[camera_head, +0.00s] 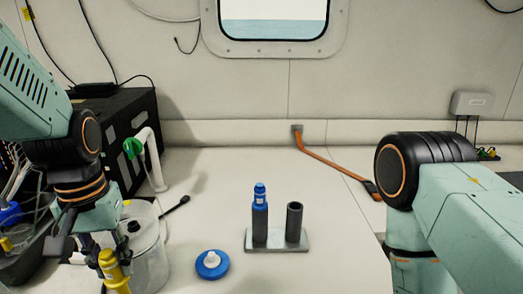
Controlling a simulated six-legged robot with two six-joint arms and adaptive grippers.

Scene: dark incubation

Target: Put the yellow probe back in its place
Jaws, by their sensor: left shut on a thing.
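The yellow probe (112,268) is upright at the bottom left, its lower end cut off by the picture edge. My left gripper (105,246) points down and is shut on its upper part. A grey holder (277,247) with two dark tubes stands on the table, right of the gripper. Its left tube holds a blue probe (260,197). Its right tube (295,222) has an open top with nothing sticking out. Of my right arm only links show at the right; its gripper is out of view.
A clear jar (150,255) with a black-knobbed lid stands just right of the yellow probe. A blue disc (212,265) with a white knob lies between jar and holder. A white pipe (153,165) with a green part stands behind. An orange strap (335,163) lies at the back.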

